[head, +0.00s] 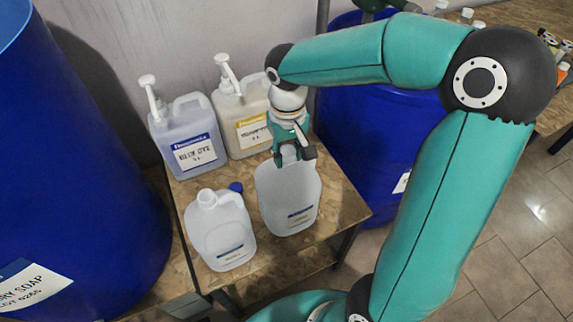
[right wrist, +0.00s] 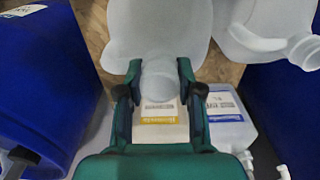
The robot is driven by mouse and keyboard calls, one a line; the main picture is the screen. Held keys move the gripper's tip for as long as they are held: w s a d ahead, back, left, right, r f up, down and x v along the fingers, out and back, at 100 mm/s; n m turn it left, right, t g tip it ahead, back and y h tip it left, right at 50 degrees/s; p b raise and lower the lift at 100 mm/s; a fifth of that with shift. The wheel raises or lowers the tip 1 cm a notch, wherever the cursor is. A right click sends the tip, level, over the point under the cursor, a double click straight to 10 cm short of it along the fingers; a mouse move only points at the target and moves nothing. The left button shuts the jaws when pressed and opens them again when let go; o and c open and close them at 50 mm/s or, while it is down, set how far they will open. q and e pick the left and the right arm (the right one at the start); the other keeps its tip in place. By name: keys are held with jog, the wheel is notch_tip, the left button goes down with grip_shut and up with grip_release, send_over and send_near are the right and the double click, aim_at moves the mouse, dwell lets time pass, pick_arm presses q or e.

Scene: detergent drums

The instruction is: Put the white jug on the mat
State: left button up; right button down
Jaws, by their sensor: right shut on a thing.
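A white translucent jug (head: 289,198) with a small dark label is upright at the right front of the wooden stand. My right gripper (head: 294,155) comes down on it from above and is shut on its top, around the neck. In the right wrist view the fingers (right wrist: 159,70) close on both sides of the neck of this jug (right wrist: 155,30). I cannot tell whether its base touches the board. A second, similar jug (head: 222,235), open-topped, stands just to its left. I see no mat. My left gripper is out of view.
On the wooden stand (head: 345,205), two pump jugs stand behind: one blue-labelled (head: 190,140), one yellow-labelled (head: 240,115). Large blue drums stand left (head: 75,150) and right (head: 365,140). Tiled floor is clear at right.

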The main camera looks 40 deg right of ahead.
aim_at(288, 186)
jog(key=shift+f, duration=2.15)
jog(key=c, duration=0.7)
grip_release()
jog(key=shift+f, duration=0.1)
jog(key=shift+c, duration=0.2)
